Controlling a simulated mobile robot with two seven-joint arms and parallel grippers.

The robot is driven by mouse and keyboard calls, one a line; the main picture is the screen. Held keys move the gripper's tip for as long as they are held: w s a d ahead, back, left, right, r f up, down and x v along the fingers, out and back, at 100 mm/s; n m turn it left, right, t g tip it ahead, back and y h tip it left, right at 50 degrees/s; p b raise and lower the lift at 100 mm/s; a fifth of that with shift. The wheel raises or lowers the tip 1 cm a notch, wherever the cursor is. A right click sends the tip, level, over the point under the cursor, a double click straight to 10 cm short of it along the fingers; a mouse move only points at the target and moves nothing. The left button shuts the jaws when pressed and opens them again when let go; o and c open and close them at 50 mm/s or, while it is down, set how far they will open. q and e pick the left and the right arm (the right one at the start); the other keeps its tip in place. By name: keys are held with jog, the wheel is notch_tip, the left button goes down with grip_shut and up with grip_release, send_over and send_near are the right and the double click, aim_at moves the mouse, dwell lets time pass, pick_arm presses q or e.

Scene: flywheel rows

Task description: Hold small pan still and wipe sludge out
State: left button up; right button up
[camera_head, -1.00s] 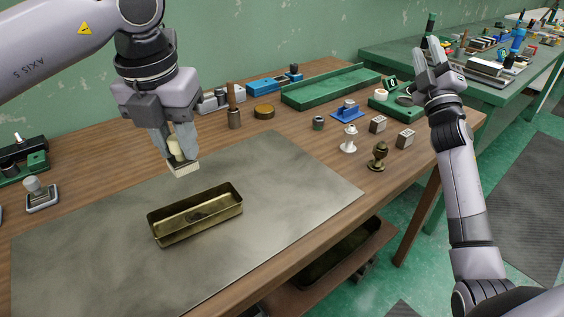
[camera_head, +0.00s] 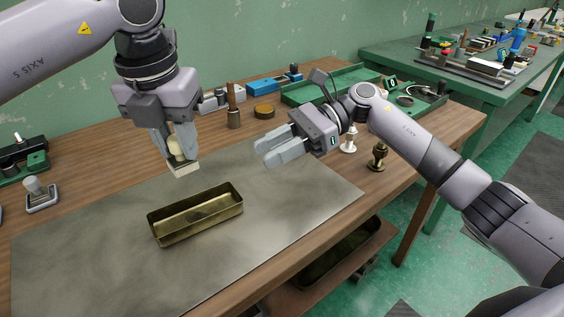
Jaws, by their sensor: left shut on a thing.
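The small pan (camera_head: 160,236) is a long, brass-coloured open tray standing on the grey metal sheet. Its floor looks dull and mottled; I cannot clearly tell how much sludge is on it. My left gripper (camera_head: 181,160) points down behind the pan's back wall, shut on a pale wiper block (camera_head: 184,170). The block hangs above the sheet, apart from the pan. My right gripper (camera_head: 264,152) is up and to the right of the pan, its fingers pointing left, open and empty with a gap between them.
The grey sheet (camera_head: 110,270) is clear around the pan. A wooden-handled tool (camera_head: 233,108) and a brown round tin (camera_head: 264,112) stand at the back. A white piece (camera_head: 348,140) and a bronze piece (camera_head: 378,156) stand right, near my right arm. A green tray (camera_head: 300,93) lies behind.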

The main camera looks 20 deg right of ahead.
aim_at(221, 211)
jog(key=shift+s+d+f+n+g+h, duration=0.2)
jog(key=shift+s+f+n+g+h, duration=0.15)
jog(key=shift+f, duration=0.15)
jog(key=shift+s+d+f+n+g+h, duration=0.15)
jog(key=shift+s+f+n+g+h, duration=0.15)
jog(key=shift+f, duration=0.2)
jog(key=shift+s+a+f, duration=0.1)
jog(key=shift+s+f, duration=0.1)
jog(key=shift+f, duration=0.05)
jog(key=x, duration=1.1)
jog(key=shift+s+a+f, duration=0.15)
jog(key=shift+a+f, duration=0.05)
jog(key=shift+a, duration=0.05)
grip_shut()
